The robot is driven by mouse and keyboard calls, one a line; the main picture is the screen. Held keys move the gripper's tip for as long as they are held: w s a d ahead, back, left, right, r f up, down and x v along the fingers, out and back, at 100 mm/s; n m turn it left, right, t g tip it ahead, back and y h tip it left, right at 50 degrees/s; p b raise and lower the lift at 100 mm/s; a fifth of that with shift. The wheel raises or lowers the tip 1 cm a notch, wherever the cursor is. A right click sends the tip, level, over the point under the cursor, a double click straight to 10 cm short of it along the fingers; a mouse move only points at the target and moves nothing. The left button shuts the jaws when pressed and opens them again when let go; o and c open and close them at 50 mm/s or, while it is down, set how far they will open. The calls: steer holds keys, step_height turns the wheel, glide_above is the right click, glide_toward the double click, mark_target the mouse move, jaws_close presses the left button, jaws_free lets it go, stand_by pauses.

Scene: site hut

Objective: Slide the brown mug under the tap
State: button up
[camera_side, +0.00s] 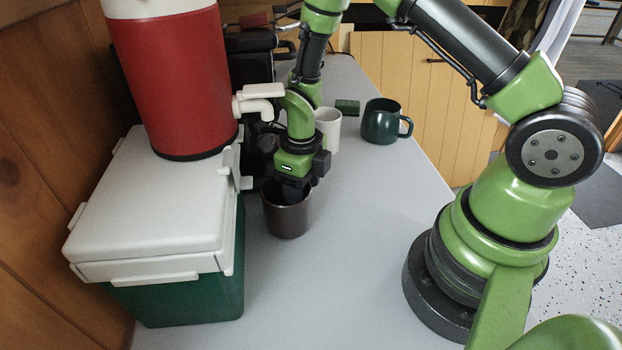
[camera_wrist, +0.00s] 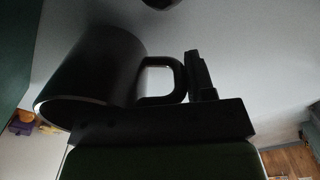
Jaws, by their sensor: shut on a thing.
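The dark brown mug (camera_side: 287,218) stands upright on the grey counter, close to the green cooler box. My gripper (camera_side: 291,184) is down at the mug's top and shut on it; the fingertips are partly hidden in the side view. In the wrist view the mug (camera_wrist: 98,62) looks dark, with its handle (camera_wrist: 163,70) beside a finger of my gripper (camera_wrist: 200,78). The exact grip point is unclear. The white tap (camera_side: 259,107) sticks out from the red drink cooler (camera_side: 180,80), above and a little left of the mug and farther back.
The cooler box (camera_side: 145,215) bears the drink cooler and borders the counter's left side. A white mug (camera_side: 330,130), a dark green mug (camera_side: 381,122) and a small green block (camera_side: 347,106) stand farther back. The counter (camera_side: 350,230) is clear to the right and front.

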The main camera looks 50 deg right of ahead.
steer(key=shift+f, duration=0.3)
stand_by(0.5)
steer(key=o, duration=1.2)
steer(key=shift+c, duration=0.2)
